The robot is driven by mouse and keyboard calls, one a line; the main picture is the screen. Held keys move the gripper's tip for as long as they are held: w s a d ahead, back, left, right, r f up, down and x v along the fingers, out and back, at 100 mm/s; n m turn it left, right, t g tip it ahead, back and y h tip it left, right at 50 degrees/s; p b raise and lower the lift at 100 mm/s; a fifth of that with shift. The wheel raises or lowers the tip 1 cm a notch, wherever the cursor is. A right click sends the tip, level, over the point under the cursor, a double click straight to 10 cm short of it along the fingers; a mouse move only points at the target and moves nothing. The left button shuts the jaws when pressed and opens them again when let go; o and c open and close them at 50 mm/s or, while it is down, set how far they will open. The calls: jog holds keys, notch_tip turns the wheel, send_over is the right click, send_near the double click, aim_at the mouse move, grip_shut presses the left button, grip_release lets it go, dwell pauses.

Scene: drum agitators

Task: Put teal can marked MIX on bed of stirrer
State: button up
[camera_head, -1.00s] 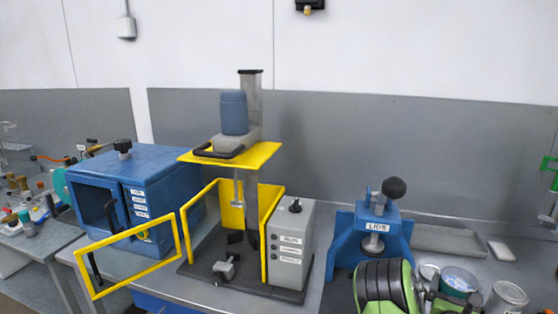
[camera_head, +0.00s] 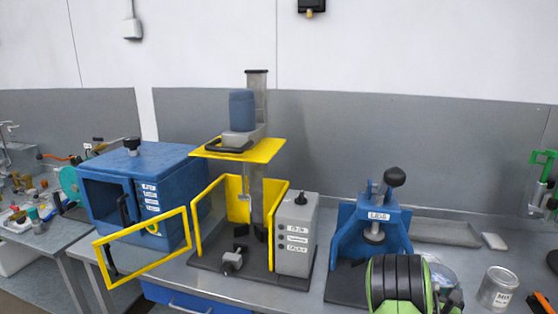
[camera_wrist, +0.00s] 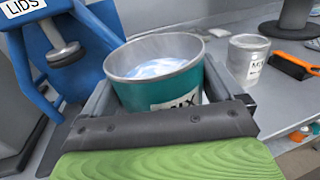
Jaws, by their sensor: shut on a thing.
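The teal can marked MIX (camera_wrist: 165,82) is open-topped, with pale blue-white contents. It sits upright between the fingers of my gripper (camera_wrist: 158,98), which is shut on it. In the head view my arm covers most of the can and gripper. I cannot tell if the can is clear of the bench. The stirrer has a grey column (camera_head: 257,130), a blue motor (camera_head: 241,110) and a yellow guard. Its dark bed (camera_head: 212,264) carries a small grey clamp (camera_head: 232,262). The framed yellow guard door (camera_head: 142,246) is swung open to the left.
A blue lid press marked LIDS (camera_head: 372,225) stands between the stirrer and my arm. A grey labelled can (camera_head: 498,288) stands at right; it also shows in the wrist view (camera_wrist: 248,62). A grey control box (camera_head: 297,235) flanks the bed. A blue cabinet (camera_head: 135,185) is at left.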

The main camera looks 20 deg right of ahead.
jog(key=w+a+n+t+y, duration=0.25)
jog(key=w+a, duration=0.25)
jog(key=a, duration=0.3)
jog(key=w+a+n+t+y, duration=0.1)
jog(key=w+a+n+y, duration=0.2)
jog(key=a, duration=0.5)
jog(key=w+a+n+t+y, duration=0.1)
jog(key=w+a+n+y, duration=0.2)
jog(key=a, duration=1.9)
jog(key=y, duration=0.4)
jog(key=shift+a+r+t, duration=0.15)
jog(key=shift+r+t, duration=0.2)
jog(key=shift+r, duration=0.05)
jog(key=shift+n, duration=0.25)
